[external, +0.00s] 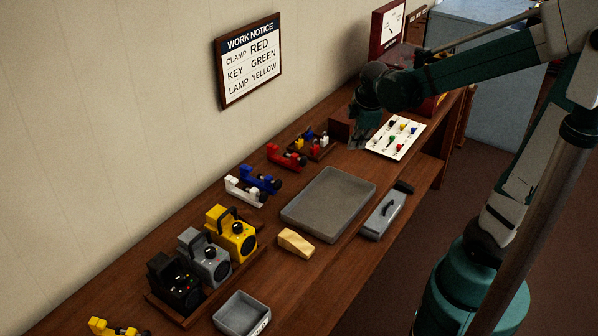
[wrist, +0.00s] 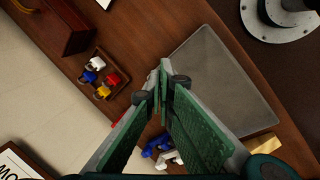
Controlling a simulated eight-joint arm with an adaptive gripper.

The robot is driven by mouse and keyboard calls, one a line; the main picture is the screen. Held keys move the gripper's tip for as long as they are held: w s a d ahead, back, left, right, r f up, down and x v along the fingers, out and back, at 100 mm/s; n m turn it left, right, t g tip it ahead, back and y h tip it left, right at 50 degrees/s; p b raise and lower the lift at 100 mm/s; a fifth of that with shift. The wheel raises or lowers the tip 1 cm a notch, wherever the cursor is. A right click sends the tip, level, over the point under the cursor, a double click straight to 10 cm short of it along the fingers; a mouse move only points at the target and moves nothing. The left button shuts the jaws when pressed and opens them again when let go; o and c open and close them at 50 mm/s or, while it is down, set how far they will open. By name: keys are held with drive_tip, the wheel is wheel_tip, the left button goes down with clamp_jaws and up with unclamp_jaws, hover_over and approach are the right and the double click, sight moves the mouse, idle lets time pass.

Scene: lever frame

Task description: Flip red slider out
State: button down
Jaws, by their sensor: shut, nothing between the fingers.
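A white board (external: 378,149) with small coloured knobs lies on the bench in the external view, right of my gripper (external: 357,142). One of its knobs is red (external: 397,148); the board is too small there to tell which way any slider stands.
A grey tray (external: 328,202) lies in front of my gripper; it also shows in the wrist view (wrist: 222,85). A small rack (external: 318,150) of coloured padlocks and a red clamp (external: 286,157) stand left. A dark wooden block (external: 340,127) stands close behind. A notice hangs on the wall.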

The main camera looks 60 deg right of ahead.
sight(399, 148)
drive_tip(key=d+f+n+g+p, duration=0.1)
drive_tip(key=d+f+n+p, duration=0.1)
drive_tip(key=d, duration=0.6)
drive_tip(key=s+d+f+n+g+p, duration=0.1)
drive_tip(key=d+f+n+g+p, duration=0.1)
drive_tip(key=d+p, duration=0.4)
drive_tip(key=shift+s+d+n, duration=0.3)
drive_tip(key=shift+d+n, duration=0.6)
drive_tip(key=shift+d, duration=0.85)
drive_tip(key=shift+f, duration=0.15)
drive_tip(key=shift+b+x, duration=0.45)
drive_tip(key=shift+x, duration=4.4)
drive_tip(key=shift+s+d, duration=0.3)
drive_tip(key=shift+d, duration=0.35)
drive_tip(key=shift+s+d, duration=0.25)
drive_tip(key=shift+d, duration=0.4)
drive_tip(key=shift+s+d, duration=0.3)
drive_tip(key=shift+d, duration=0.35)
drive_tip(key=shift+d, duration=0.1)
